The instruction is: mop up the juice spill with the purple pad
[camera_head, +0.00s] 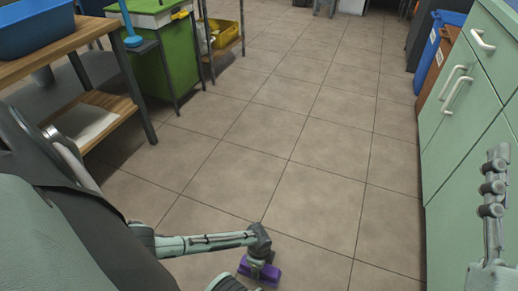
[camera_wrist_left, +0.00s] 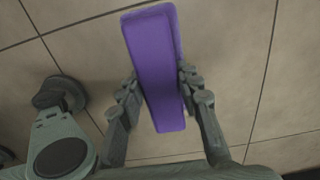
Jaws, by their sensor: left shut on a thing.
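The purple pad (camera_head: 260,272) is a block low over the tiled floor at the bottom middle of the head view. My left gripper (camera_head: 262,262) is shut on it from above. In the left wrist view the pad (camera_wrist_left: 155,65) stands between the two fingers of my left gripper (camera_wrist_left: 157,85), one on each long side. I cannot tell whether the pad touches the floor. A jointed grey part of my right gripper (camera_head: 493,190) shows at the right edge; its opening cannot be made out. No juice spill can be made out on the visible tiles.
Green cabinets (camera_head: 462,120) line the right side. A wooden shelf table (camera_head: 50,45) with a blue bin (camera_head: 35,28) stands at the left, beside a green box (camera_head: 165,60). Blue (camera_head: 437,45) and brown (camera_head: 437,75) bins stand at the far right. The middle floor (camera_head: 290,120) is clear.

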